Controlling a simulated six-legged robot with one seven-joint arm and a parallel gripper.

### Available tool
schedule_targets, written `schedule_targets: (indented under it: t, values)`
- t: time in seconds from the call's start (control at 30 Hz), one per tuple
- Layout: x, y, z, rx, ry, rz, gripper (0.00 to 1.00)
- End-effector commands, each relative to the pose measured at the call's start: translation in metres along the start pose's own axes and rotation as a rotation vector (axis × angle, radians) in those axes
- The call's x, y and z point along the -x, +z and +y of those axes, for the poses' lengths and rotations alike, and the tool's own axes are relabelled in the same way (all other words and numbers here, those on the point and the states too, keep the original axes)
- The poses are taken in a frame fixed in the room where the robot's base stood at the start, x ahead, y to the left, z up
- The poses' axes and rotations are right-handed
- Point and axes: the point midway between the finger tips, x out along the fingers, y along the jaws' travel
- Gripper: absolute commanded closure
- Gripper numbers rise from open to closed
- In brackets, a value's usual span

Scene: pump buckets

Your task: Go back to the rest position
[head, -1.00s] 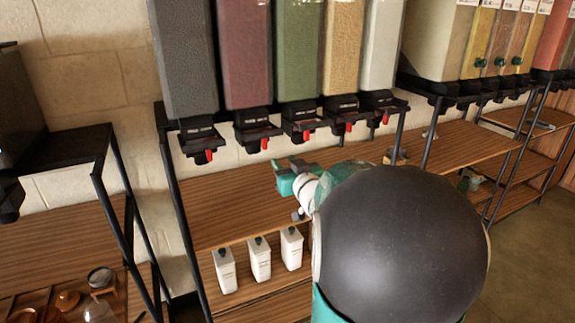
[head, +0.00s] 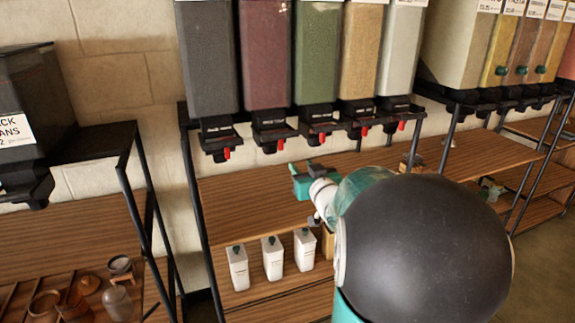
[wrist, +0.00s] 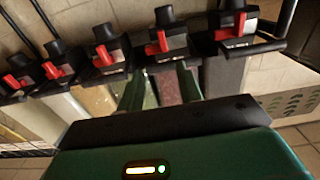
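My gripper (head: 308,178), teal, is at the end of my arm in front of the dispenser row in the head view. It hovers above the wooden shelf, below the red levers. In the wrist view its two green fingers (wrist: 160,90) stand apart with nothing held between them. Beyond the fingers are black dispenser spouts with red levers (wrist: 103,55). In the head view my large dark rounded arm joint hides part of the shelf on the right.
Tall dispensers (head: 318,60) hang in a row over a wooden shelf (head: 250,205). Three white bottles (head: 272,258) stand on the lower shelf. Brown jars (head: 88,284) sit on the left rack. More dispensers (head: 465,45) and shelves are at the right. Floor shows at the right edge.

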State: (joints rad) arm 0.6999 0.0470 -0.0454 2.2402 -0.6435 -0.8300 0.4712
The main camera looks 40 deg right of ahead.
Motion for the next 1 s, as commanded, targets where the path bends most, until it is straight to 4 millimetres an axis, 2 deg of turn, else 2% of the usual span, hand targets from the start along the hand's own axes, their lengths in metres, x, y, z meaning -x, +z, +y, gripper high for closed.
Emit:
schedule_targets:
  t: [0.3, 0.43, 0.57, 0.77, 0.87, 1.0]
  values:
    - [0.0, -0.002, -0.006, 0.005, 0.005, -0.014, 0.65]
    - [0.006, -0.007, -0.029, 0.023, 0.033, -0.08, 0.65]
    - [0.025, -0.01, -0.066, 0.042, 0.068, -0.208, 0.65]
    - [0.082, 0.001, -0.127, 0.059, 0.066, -0.451, 0.65]
    - [0.12, 0.011, -0.158, 0.068, 0.03, -0.584, 0.65]
    - [0.185, 0.027, -0.2, 0.091, -0.06, -0.777, 0.65]
